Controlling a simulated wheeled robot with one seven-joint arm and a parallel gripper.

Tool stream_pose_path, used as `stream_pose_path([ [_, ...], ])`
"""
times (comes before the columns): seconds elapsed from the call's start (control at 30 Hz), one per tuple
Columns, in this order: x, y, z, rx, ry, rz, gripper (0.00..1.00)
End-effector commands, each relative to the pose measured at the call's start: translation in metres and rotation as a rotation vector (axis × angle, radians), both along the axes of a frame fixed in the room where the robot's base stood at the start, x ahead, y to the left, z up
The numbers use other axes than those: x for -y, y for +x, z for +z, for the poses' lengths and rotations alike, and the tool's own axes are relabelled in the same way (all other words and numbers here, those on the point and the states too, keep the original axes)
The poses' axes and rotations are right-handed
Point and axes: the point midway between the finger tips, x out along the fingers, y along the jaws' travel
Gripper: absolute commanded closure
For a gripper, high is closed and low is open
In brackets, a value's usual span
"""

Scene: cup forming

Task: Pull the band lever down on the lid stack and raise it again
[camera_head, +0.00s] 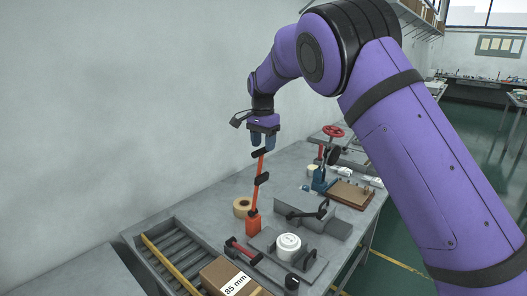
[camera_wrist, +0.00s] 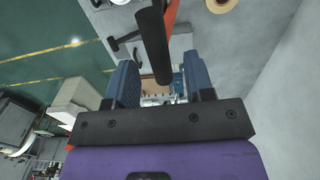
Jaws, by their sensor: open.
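The band lever (camera_head: 258,192) is an orange-red bar with black grips. It stands nearly upright, leaning slightly, from an orange base (camera_head: 253,224) on the bench. My gripper (camera_head: 263,146) has blue fingers and is open, pointing down just above the lever's top grip (camera_head: 260,153). In the wrist view a black grip (camera_wrist: 153,45) reaches toward the gap between the open fingers (camera_wrist: 162,85); I cannot tell whether they touch it. A white round stack (camera_head: 288,243), apparently the lid stack, sits on a grey plate to the right of the lever base.
A tape roll (camera_head: 242,207) stands behind the lever base. A roller tray (camera_head: 180,262) and a cardboard box marked 85 mm (camera_head: 228,279) are at the front. A red-ended black bar (camera_head: 243,250) lies near the plate. A wooden board (camera_head: 351,194) is farther back. The wall is on the left.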

Motion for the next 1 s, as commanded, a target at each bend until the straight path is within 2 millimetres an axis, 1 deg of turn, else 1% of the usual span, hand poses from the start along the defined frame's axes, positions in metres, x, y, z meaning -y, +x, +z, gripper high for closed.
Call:
stream_pose_path([
  [0.03, 0.0, 0.0, -0.008, -0.001, -0.001, 0.0, 0.52],
  [0.2, 0.001, 0.0, -0.024, 0.0, 0.0, 0.001, 0.52],
  [0.33, 0.001, -0.001, -0.028, 0.0, 0.0, 0.001, 0.52],
  [0.57, 0.001, -0.001, -0.029, 0.0, 0.0, 0.001, 0.52],
  [0.6, 0.001, -0.001, -0.029, 0.0, 0.0, 0.001, 0.54],
  [0.67, 0.001, -0.001, -0.029, 0.0, 0.0, 0.001, 0.68],
  [0.7, 0.001, 0.0, -0.029, 0.0, 0.0, 0.001, 0.77],
  [0.77, 0.001, 0.0, -0.029, 0.0, 0.0, 0.001, 0.91],
  [0.8, 0.001, 0.0, -0.029, 0.0, 0.0, 0.001, 1.0],
  [1.0, 0.001, -0.001, -0.029, 0.001, 0.001, 0.001, 1.0],
])
